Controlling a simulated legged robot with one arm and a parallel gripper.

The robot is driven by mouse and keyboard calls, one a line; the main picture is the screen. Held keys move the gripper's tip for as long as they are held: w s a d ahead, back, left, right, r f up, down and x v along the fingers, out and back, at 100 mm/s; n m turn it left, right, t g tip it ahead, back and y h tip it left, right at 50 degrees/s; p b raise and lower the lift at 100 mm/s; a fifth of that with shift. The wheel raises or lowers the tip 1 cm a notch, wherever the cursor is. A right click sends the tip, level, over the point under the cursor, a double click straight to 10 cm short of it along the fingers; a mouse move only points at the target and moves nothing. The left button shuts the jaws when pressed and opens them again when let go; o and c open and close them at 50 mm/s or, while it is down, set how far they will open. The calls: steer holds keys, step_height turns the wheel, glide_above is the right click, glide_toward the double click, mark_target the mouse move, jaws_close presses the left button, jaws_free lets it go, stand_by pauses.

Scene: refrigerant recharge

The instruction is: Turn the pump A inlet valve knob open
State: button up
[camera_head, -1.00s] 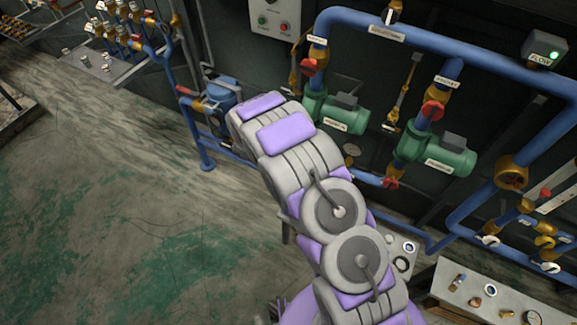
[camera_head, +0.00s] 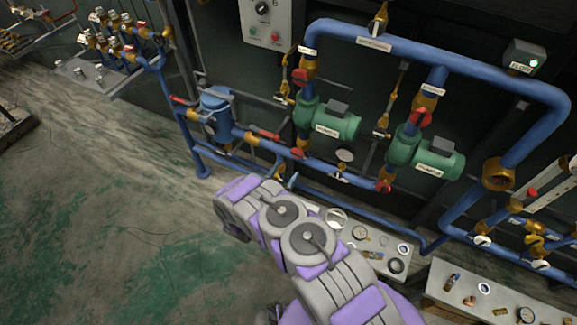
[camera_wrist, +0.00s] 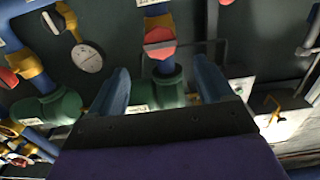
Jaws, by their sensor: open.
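Two green pumps stand on the blue pipework in the head view, a left one (camera_head: 325,120) and a right one (camera_head: 425,155); their labels are too small to read surely. Below the left pump, a red knob (camera_head: 297,153) sits on the lower pipe. Another red knob (camera_head: 300,75) sits above that pump. My gripper (camera_wrist: 160,66) is open and empty in the wrist view; my arm hides it in the head view. A red knob (camera_wrist: 160,42) on a gold valve shows beyond and between the fingers, apart from them. I cannot tell which valve this is.
A round gauge (camera_head: 345,155) sits between the pumps, and a gauge (camera_wrist: 88,58) shows left of the fingers. A blue filter canister (camera_head: 215,103) stands left of the pumps. Tables with small parts (camera_head: 470,290) stand at the lower right. The floor at left is clear.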

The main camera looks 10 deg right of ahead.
mark_target(296, 154)
steer(key=b+x, duration=0.3)
steer(key=x, duration=0.1)
steer(key=b+x, duration=0.4)
steer(key=shift+w+d+f, duration=0.2)
steer(key=shift+w+d, duration=0.05)
steer(key=shift+w, duration=0.05)
steer(key=shift+w+r, duration=0.1)
steer(key=shift+r, duration=0.05)
steer(key=shift+c, duration=0.5)
steer(key=c, duration=0.9)
steer(key=n, duration=0.4)
steer(key=shift+n, duration=0.3)
steer(key=shift+c, duration=0.2)
steer(key=shift+a, duration=0.1)
steer(key=n, duration=0.4)
steer(key=shift+r, duration=0.1)
steer(key=shift+n, duration=0.3)
